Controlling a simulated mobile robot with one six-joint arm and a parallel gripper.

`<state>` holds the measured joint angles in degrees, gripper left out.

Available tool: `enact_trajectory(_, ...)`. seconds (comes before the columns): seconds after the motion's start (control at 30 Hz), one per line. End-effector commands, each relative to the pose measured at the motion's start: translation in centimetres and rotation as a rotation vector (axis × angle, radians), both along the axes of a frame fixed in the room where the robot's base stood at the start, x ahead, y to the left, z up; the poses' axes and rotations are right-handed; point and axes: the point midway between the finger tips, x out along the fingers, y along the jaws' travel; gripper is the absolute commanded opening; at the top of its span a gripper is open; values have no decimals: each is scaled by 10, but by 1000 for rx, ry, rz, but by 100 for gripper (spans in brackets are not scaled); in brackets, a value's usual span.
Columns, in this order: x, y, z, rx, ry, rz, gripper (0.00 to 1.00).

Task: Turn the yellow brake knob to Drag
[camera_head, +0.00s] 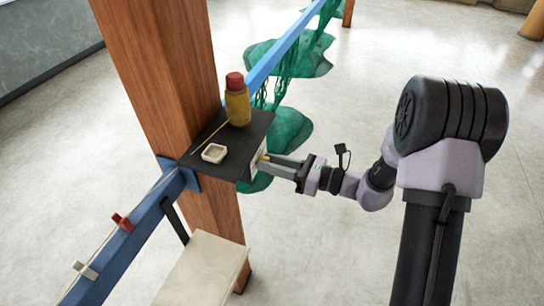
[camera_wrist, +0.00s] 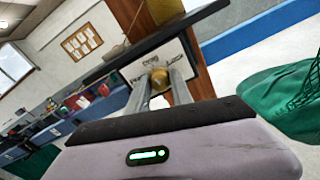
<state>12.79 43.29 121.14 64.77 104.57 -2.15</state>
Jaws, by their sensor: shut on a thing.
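The yellow brake knob (camera_wrist: 159,76) sits on a white plate (camera_wrist: 187,46) under the dark shelf, with labels around it. "Drag" reads above the knob, with another label at each side, too small to read surely. The knob shows only as a small yellow spot (camera_head: 265,157) in the head view. My gripper (camera_head: 270,163) reaches in from the right and is shut on the knob, a finger on each side in the wrist view (camera_wrist: 160,84). The fingers hide part of the knob, and I cannot tell which label it points to.
The dark shelf (camera_head: 207,137) on the wooden post (camera_head: 165,60) holds a yellow bottle with a red cap (camera_head: 238,103) and a small white dish (camera_head: 214,153). Green netting (camera_head: 288,130) hangs behind from a blue rail (camera_head: 275,58). A pale box (camera_head: 203,270) stands below. Open floor lies right.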

Motion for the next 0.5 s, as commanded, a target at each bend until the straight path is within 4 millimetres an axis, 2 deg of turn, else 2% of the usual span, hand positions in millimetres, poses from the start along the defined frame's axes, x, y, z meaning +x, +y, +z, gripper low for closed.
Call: enact_trajectory(0.5,1,0,1,68,180,-2,0)
